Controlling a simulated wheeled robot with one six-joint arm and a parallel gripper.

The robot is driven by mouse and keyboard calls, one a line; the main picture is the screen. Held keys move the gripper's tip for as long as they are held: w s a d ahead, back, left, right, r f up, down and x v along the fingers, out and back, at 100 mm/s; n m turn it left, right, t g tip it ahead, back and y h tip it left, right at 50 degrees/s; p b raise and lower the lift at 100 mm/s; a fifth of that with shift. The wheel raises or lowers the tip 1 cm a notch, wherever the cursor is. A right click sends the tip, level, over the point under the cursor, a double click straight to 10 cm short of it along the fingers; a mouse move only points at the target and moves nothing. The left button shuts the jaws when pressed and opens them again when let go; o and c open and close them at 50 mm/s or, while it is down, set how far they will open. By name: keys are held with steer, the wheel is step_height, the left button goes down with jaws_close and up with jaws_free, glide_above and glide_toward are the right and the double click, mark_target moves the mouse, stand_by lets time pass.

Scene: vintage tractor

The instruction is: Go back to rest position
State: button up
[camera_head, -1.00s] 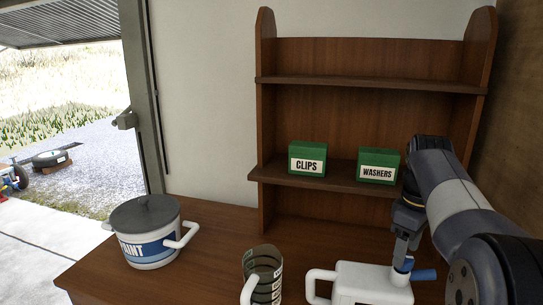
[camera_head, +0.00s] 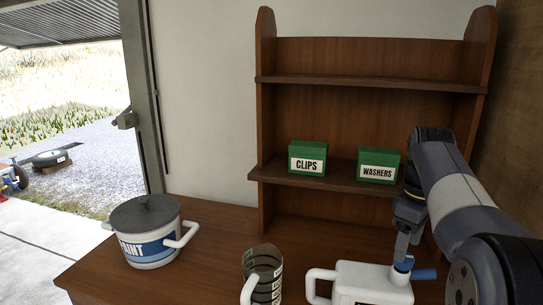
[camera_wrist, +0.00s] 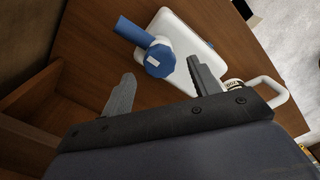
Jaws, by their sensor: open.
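My gripper (camera_wrist: 158,83) is open and empty in the wrist view, its two fingers spread apart. A white container with a blue cap (camera_wrist: 160,60) and a blue spout lies beyond the fingertips in that view. In the head view my gripper (camera_head: 402,250) points down just above the blue cap of the white container (camera_head: 372,283). I cannot tell from the head view whether the fingers touch the cap. My arm reaches in from the right side of the head view.
A paint pot (camera_head: 150,232) stands at the bench's left, and a clear measuring jug (camera_head: 264,272) stands left of the container. A wooden shelf (camera_head: 365,100) behind holds a green clips box (camera_head: 307,158) and a green washers box (camera_head: 378,165). Bench space between pot and jug is clear.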

step_height(320, 180, down, 3)
steer(key=shift+f, duration=0.1)
steer(key=shift+f+m, duration=0.25)
steer(key=shift+m, duration=0.05)
steer(key=m, duration=0.4)
steer(key=shift+m, duration=0.3)
steer(key=m, duration=0.4)
steer(key=shift+m, duration=0.3)
steer(key=m, duration=0.5)
steer(key=m+b, duration=0.1)
steer(key=m, duration=0.1)
steer(key=shift+m+b, duration=0.35)
steer(key=shift+m, duration=0.35)
steer(key=shift+r, duration=0.1)
